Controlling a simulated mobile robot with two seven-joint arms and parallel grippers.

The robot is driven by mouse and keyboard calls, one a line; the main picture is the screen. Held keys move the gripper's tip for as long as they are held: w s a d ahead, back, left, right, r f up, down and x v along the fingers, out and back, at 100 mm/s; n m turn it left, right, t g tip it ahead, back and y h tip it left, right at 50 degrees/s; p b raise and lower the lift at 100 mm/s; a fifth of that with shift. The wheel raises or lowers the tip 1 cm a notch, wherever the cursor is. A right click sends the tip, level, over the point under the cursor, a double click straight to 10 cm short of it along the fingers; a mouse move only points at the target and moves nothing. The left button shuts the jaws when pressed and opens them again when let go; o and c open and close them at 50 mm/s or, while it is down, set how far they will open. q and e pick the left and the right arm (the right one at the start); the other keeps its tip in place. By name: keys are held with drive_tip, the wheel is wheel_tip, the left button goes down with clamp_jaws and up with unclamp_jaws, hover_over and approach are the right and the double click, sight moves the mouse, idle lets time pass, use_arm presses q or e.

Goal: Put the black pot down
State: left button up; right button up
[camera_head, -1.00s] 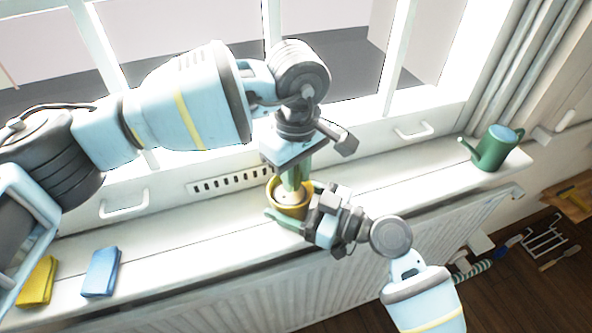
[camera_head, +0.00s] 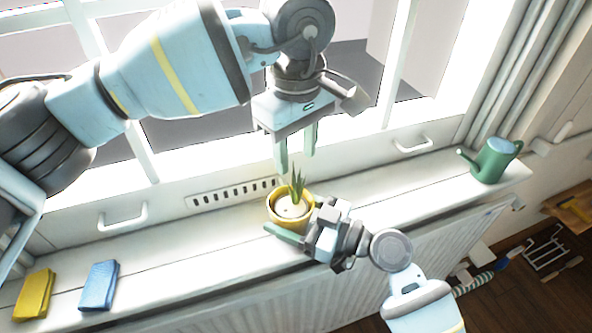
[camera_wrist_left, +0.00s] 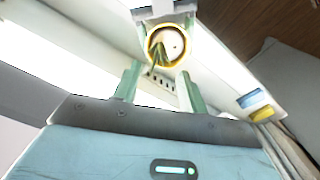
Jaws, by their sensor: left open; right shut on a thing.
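I see no black pot; the pot in view is yellow (camera_head: 275,213), with a pale bulb and green leaves (camera_head: 297,187) in it. It is upright at the windowsill; I cannot tell whether its base touches the sill. My right gripper (camera_head: 299,224) is shut on the yellow pot from the front right, one green finger along its near side. My left gripper (camera_head: 296,162) is open and empty above the plant, fingers pointing down. The left wrist view shows the yellow pot's rim (camera_wrist_left: 153,58) and leaves just beyond the open left fingers (camera_wrist_left: 158,72).
The white windowsill (camera_head: 190,237) is clear between the pot and a blue book-like block (camera_head: 98,286); a yellow one (camera_head: 34,294) lies farther left. A green watering can (camera_head: 493,159) stands at the right end. The window is behind; a radiator (camera_head: 400,246) is below the front edge.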

use_arm(q)
drive_tip(key=shift+r, duration=1.85)
use_arm(e)
drive_tip(key=o, duration=1.1)
drive_tip(key=shift+d, duration=0.1)
drive_tip(key=v, duration=1.2)
use_arm(q)
drive_tip(key=shift+s+d, duration=0.1)
